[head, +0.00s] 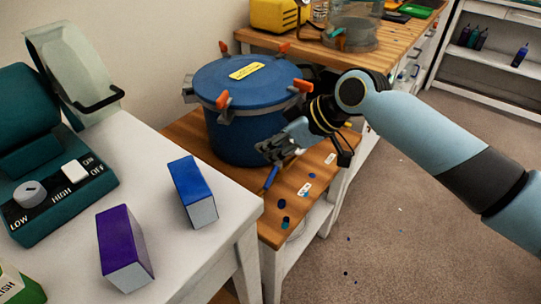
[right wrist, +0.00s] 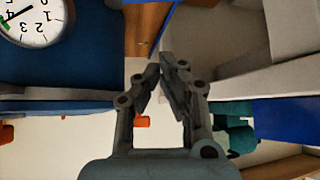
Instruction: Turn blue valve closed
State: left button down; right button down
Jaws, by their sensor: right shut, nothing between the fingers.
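A blue pressure pot (head: 243,130) with orange clamps and a yellow label on its lid stands on the low wooden bench. A thin blue handle (head: 271,177), which looks like the blue valve's lever, slants just below my right gripper (head: 268,152). The gripper is shut and empty beside the pot's front right side; I cannot tell whether it touches the handle. In the right wrist view the fingertips (right wrist: 167,64) meet, with a blue strip (right wrist: 168,24) beyond them. The valve body is hidden. My left gripper is not in view.
A white table (head: 215,235) at the front left holds a blue box (head: 192,190), a purple box (head: 123,248) and a teal machine (head: 65,185). A round gauge (right wrist: 35,20) shows near the pot. Small spots mark the bench. Open carpet lies right.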

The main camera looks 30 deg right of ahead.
aim_at(272, 176)
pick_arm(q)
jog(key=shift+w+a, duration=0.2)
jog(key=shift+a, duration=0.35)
pick_arm(e)
jog(key=shift+w+a+f, duration=0.2)
jog(key=shift+w+f, duration=0.05)
jog(key=shift+f, duration=0.9)
jog(key=shift+w+a+f, duration=0.15)
jog(key=shift+w+f, duration=0.05)
jog(key=shift+f, duration=0.95)
jog(key=shift+w+a+f, duration=0.2)
jog(key=shift+w+f, duration=0.05)
jog(key=shift+f, duration=0.9)
pick_arm(q)
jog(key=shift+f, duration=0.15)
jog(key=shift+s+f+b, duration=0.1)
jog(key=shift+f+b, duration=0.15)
jog(key=shift+b, duration=0.15)
pick_arm(e)
jog(key=shift+s+d+n, duration=0.1)
jog(key=shift+s+n, duration=0.05)
jog(key=shift+n, duration=0.15)
